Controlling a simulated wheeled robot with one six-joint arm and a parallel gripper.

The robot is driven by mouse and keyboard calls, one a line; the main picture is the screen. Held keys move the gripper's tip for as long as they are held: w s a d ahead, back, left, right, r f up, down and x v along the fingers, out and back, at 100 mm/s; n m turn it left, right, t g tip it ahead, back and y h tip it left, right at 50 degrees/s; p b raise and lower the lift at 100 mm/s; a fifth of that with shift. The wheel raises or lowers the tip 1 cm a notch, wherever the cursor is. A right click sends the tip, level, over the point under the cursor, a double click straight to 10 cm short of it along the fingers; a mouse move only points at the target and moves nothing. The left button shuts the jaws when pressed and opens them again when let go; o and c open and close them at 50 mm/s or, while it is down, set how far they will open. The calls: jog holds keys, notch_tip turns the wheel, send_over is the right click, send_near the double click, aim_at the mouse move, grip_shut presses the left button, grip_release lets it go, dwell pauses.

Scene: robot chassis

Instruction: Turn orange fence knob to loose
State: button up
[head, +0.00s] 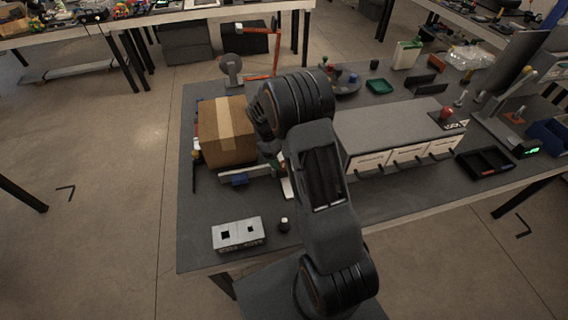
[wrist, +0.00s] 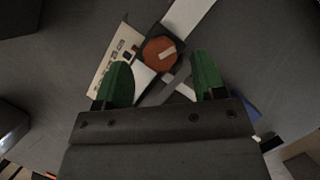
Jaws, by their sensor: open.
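The orange knob (wrist: 158,49) shows in the wrist view, near the top centre. It is a many-sided disc with a pale pointer mark, on a dark mount. A pale strip (wrist: 190,18) runs up and right from the mount, and a light panel with dark markings (wrist: 118,52) lies to its left. My gripper (wrist: 161,60) is open, its two green fingers apart to the left and right of the knob in the picture. Nothing is between them in their grasp; contact with the knob cannot be told.
A cardboard box (head: 227,133) stands left of my arm on the dark table (head: 205,205). A grey drawer unit (head: 395,130) stands to the right. A grey block with square holes (head: 238,233) and a small dark knob-like piece (head: 284,225) sit near the front edge.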

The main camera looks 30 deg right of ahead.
jog(key=shift+x, duration=1.8)
jog(key=c, duration=0.9)
jog(key=n+t+h, duration=0.1)
jog(key=n, duration=0.3)
jog(key=shift+n, duration=0.3)
jog(key=o, duration=0.9)
